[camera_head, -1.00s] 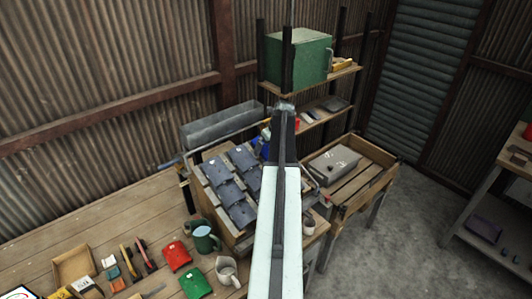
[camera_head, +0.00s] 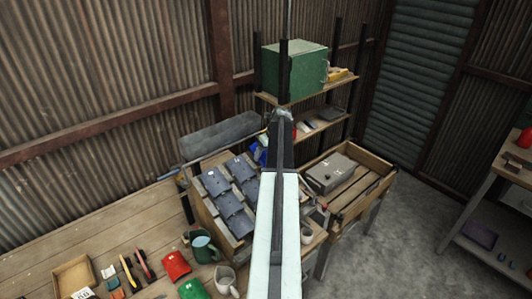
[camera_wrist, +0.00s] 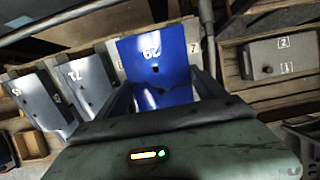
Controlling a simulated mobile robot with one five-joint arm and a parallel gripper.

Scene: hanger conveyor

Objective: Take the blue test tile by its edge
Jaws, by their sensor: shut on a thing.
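The blue test tile (camera_wrist: 155,65) hangs upright in the middle of the wrist view, with a white number label near its top and a small dark hole below. My gripper (camera_wrist: 165,88) is shut on it, with one finger at each side of its lower part. The tile's lower end is hidden behind the gripper body. In the head view my arm covers the grip, and a blue patch (camera_head: 258,155) shows just left of the arm; I cannot tell if it is the tile.
Grey numbered tiles (camera_wrist: 88,82) hang left of the blue one; several grey tiles (camera_head: 228,197) show on the rack. A grey metal box (camera_head: 332,172) sits in a wooden crate (camera_head: 372,187) at right. A green cabinet (camera_head: 293,68) stands behind. Mugs (camera_head: 203,248) stand in front.

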